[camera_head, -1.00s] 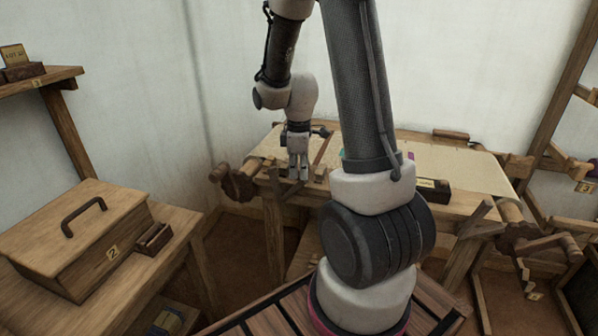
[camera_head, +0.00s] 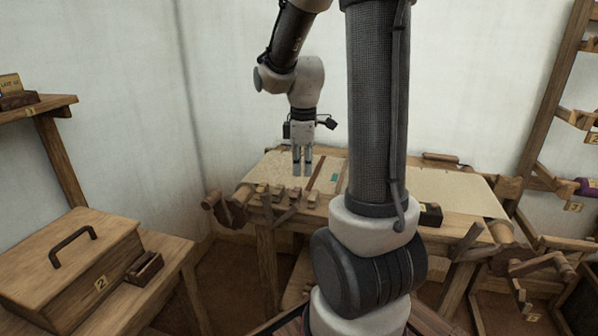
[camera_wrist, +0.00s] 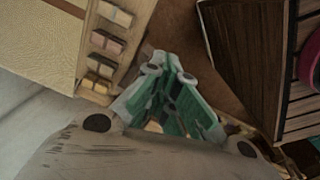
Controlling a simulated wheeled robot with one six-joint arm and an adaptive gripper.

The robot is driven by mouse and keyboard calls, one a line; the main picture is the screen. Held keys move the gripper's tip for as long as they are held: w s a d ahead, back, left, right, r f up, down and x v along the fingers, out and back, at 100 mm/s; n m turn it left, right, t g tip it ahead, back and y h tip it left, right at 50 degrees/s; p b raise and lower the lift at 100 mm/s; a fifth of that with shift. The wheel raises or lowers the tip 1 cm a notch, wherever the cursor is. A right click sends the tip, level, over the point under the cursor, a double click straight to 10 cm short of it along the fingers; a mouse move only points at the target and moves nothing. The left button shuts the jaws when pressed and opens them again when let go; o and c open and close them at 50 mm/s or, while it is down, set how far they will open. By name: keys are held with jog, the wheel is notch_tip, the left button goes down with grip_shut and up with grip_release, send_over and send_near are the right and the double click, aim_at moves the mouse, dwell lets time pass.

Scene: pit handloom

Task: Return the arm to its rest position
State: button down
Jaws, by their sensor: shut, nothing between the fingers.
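My gripper (camera_head: 302,162) hangs fingers-down above the left part of the loom's front beam in the head view. Its fingers are together with nothing between them. In the wrist view my gripper (camera_wrist: 172,72) also shows its fingertips meeting, empty. My arm is bent, its upright link crossing the middle of the head view and hiding part of the loom. The loom (camera_head: 440,188) carries a pale cloth with a small teal patch (camera_head: 333,177) and a brown stick lying across it.
Several small blocks (camera_head: 295,194) line the loom's front edge; they also show in the wrist view (camera_wrist: 108,42). A lidded wooden box (camera_head: 75,262) numbered 2 stands on a side table at left. A wooden rack (camera_head: 560,90) stands at right. The air above the loom is open.

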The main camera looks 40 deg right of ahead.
dwell(0.5)
jog(key=s+a+r+m+t, duration=0.2)
jog(key=s+a+r+m, duration=0.2)
jog(key=s, duration=0.3)
jog(key=s+a+r+m+t, duration=0.1)
jog(key=s+a+r+m, duration=0.3)
jog(key=s+r, duration=0.3)
jog(key=shift+s+m+t, duration=0.3)
jog(key=shift+m+t, duration=0.1)
jog(key=shift+m, duration=0.5)
